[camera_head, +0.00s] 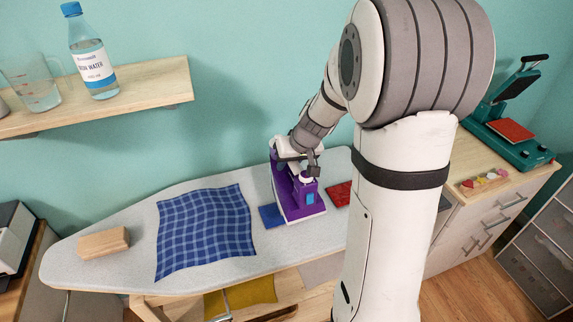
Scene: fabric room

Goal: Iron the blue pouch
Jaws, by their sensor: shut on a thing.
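The blue pouch (271,216) is a small plain blue piece lying flat on the grey ironing board (125,222). The purple and white iron (304,205) stands just right of it and seems to overlap its right part, so I cannot tell how much of the pouch is hidden. My gripper (305,168) is shut on the iron at its top. I cannot tell whether the soleplate touches the pouch or the board.
A blue checked cloth (205,232) and a wooden block (103,243) lie left on the board. A red piece (339,194) lies right of the iron, partly behind my arm. A shelf (150,88) holds a bottle (92,62) and a measuring jug (36,88).

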